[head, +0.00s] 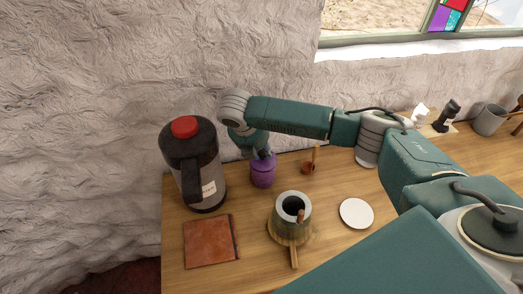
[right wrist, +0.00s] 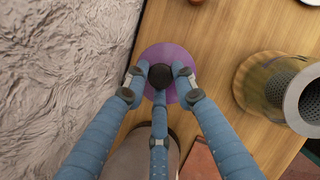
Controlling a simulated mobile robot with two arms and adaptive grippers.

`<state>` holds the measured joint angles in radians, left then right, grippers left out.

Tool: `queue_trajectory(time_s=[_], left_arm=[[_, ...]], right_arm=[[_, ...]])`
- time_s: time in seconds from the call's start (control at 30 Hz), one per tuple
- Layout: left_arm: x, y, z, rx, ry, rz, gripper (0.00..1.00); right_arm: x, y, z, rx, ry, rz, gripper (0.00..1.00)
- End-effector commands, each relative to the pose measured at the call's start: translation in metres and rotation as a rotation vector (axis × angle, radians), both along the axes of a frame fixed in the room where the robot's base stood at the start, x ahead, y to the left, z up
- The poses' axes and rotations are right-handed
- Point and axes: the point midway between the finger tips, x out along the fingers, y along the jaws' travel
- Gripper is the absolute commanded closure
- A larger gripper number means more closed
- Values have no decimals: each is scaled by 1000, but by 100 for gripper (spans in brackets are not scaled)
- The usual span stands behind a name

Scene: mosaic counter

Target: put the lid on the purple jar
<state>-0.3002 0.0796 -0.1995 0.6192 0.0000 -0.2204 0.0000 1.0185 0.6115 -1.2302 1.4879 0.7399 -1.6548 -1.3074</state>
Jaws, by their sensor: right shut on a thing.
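The purple jar (head: 262,178) stands upright on the wooden counter near the wall in the head view. My right gripper (head: 264,155) reaches down on it from above. In the right wrist view, the fingers of my right gripper (right wrist: 161,82) are closed around the dark knob of a purple lid (right wrist: 165,53). The round lid hides the jar beneath in that view. In the head view the lid is at the jar's top; I cannot tell whether it is fully seated. My left gripper is not in view.
A dark jug with a red top (head: 193,170) stands left of the jar. A grey-rimmed pot with a wooden handle (head: 292,232) is in front. A brown square (head: 208,243), a white disc (head: 356,213) and a small wooden item (head: 309,166) lie nearby. The wall is close behind.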

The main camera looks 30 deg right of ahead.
Motion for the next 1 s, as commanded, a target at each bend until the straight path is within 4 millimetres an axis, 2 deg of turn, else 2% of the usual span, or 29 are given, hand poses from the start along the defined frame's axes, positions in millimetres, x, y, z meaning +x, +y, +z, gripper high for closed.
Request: queue_trajectory(time_s=[1.0], left_arm=[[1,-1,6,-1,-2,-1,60]], right_arm=[[0,0,-7,0,0,0,100]])
